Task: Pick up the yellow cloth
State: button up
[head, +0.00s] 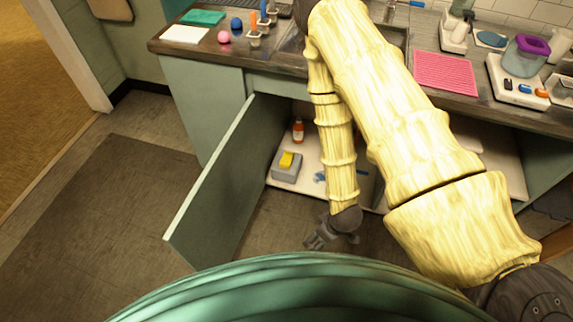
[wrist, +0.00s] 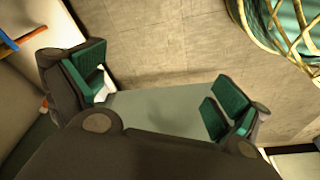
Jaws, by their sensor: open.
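A small yellow piece (head: 286,160), the only thing I see that could be the yellow cloth, rests on a grey block or box (head: 287,172) inside the open lower cabinet. It is too small to tell its folds. My gripper (head: 322,240) hangs low in front of the cabinet, to the right of and nearer than the yellow piece, clear of it. In the wrist view my gripper (wrist: 160,92) is open, its two green-padded fingers wide apart with nothing held between them. The yellow piece is not clearly seen in the wrist view.
The green cabinet door (head: 228,180) stands open to the left of my gripper. A red-orange bottle (head: 298,130) stands on the cabinet floor (head: 310,178) behind the grey block. The counter above carries a pink mat (head: 445,72) and several small items. The floor at left is clear.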

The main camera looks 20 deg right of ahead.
jog(key=w+d+f+n+t+y+b, duration=0.1)
jog(key=w+f+n+b, duration=0.45)
jog(key=w, duration=0.35)
jog(key=w+f+n+t+y+b, duration=0.1)
jog(key=w+f+n+b, duration=0.4)
jog(key=w, duration=0.5)
jog(key=n+g+b, duration=0.2)
jog(key=n+b, duration=2)
jog(key=n, duration=0.9)
send_near(287, 158)
jog(key=b+x, duration=0.2)
jog(key=x, duration=0.3)
jog(key=shift+w+d+f, duration=0.1)
jog(key=shift+w+f, duration=0.05)
jog(key=shift+b+x, duration=1.95)
jog(key=shift+x, duration=0.55)
jog(key=shift+y, duration=0.3)
jog(key=c, duration=0.9)
